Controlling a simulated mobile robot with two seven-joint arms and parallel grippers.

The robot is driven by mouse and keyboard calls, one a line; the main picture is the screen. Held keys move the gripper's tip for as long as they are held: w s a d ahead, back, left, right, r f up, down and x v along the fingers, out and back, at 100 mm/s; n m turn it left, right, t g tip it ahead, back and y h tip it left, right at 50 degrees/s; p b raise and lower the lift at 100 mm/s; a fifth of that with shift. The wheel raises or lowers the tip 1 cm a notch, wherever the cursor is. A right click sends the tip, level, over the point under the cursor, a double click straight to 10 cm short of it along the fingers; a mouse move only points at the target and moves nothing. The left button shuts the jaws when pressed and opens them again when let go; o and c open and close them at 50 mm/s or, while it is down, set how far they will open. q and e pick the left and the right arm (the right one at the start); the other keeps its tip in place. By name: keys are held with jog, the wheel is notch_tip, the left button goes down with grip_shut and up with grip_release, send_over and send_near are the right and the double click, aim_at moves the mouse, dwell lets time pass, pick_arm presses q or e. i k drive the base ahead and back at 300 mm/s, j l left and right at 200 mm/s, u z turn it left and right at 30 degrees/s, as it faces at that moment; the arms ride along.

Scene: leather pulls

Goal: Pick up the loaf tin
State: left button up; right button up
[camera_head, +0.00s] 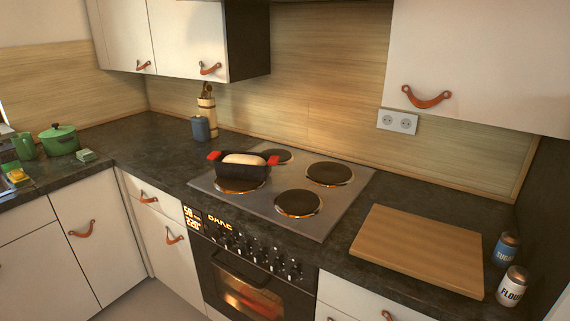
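The loaf tin (231,171) is black with red handles at its two ends, and a pale loaf (244,159) shows inside it. It stands on the left part of the steel cooktop (262,206), over or beside the front left hot plate (238,186); its exact footing is partly hidden. Neither of my grippers shows in the head view.
A wooden board (420,248) lies right of the cooktop, beside sugar (507,249) and flour (512,287) tins. A blue canister (200,129) and a utensil holder (207,116) stand behind left. A green pot (59,140) stands far left. The counter left of the cooktop is clear.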

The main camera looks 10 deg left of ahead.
aim_at(230, 170)
jog(key=i+j+z, duration=0.2)
jog(key=j+z, duration=0.2)
jog(key=j, duration=0.15)
jog(key=i+j+z, duration=0.35)
jog(key=j, duration=0.8)
jog(key=j+z, duration=0.15)
jog(key=j, duration=0.8)
